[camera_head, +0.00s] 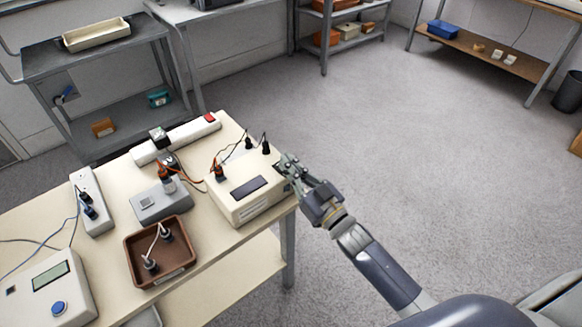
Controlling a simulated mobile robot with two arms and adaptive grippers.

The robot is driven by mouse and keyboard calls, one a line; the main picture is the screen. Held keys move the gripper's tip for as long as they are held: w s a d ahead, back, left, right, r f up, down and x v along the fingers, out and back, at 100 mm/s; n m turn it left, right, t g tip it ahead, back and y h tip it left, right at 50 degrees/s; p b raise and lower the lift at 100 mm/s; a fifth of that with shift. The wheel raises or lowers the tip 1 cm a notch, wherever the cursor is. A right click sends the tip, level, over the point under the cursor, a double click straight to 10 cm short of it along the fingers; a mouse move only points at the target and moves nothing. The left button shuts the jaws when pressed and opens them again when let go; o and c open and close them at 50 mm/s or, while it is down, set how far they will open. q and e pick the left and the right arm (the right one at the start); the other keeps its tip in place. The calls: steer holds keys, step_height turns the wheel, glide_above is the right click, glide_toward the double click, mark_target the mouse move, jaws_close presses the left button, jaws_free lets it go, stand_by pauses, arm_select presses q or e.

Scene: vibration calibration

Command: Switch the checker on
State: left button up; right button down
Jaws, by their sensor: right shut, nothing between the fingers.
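A cream box with a dark display (249,188), which looks like the checker, stands near the right end of the table. Black and orange plugs with cables stand in its top. The display looks dark. My right gripper (284,163) is shut and empty at the box's right back edge, and its fingers hide part of that edge. I cannot tell whether the fingertips touch the box. No switch on it can be made out clearly. My left gripper is not in view.
The table (112,200) also bears a brown tray (137,279) with two sensors, a grey block (160,203), white power strips (178,140) and a box with a blue button (48,290). Shelves line the walls. The floor (400,130) right of the table is clear.

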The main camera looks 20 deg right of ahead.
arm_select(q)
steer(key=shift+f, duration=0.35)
arm_select(e)
steer(key=shift+f, duration=0.4)
